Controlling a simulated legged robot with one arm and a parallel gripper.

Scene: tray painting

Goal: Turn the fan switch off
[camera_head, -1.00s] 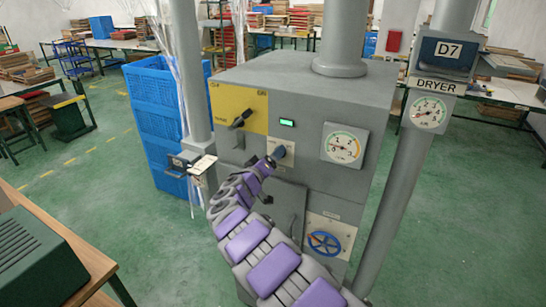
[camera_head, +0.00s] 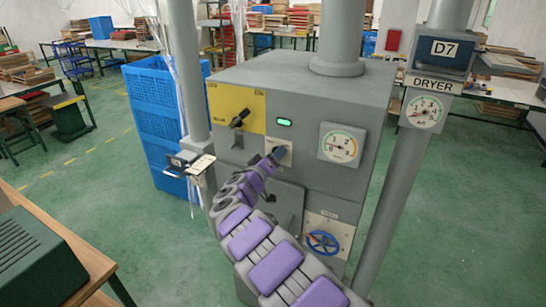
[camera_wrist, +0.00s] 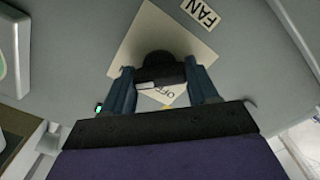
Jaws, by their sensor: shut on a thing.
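The fan switch is a dark round knob (camera_wrist: 158,68) on a pale square plate (camera_wrist: 190,42) set in the grey dryer panel. A "FAN" label is beside the plate, and "OFF" is printed on the plate below the knob in the wrist view. A short white mark shows on the knob's near edge. My gripper (camera_wrist: 163,88) has one finger on each side of the knob and is shut on it. In the head view my gripper (camera_head: 275,158) meets the switch plate (camera_head: 286,148), and the fingers partly hide the knob.
Posts stand left and right. Blue crates (camera_head: 158,125) are behind the left post.

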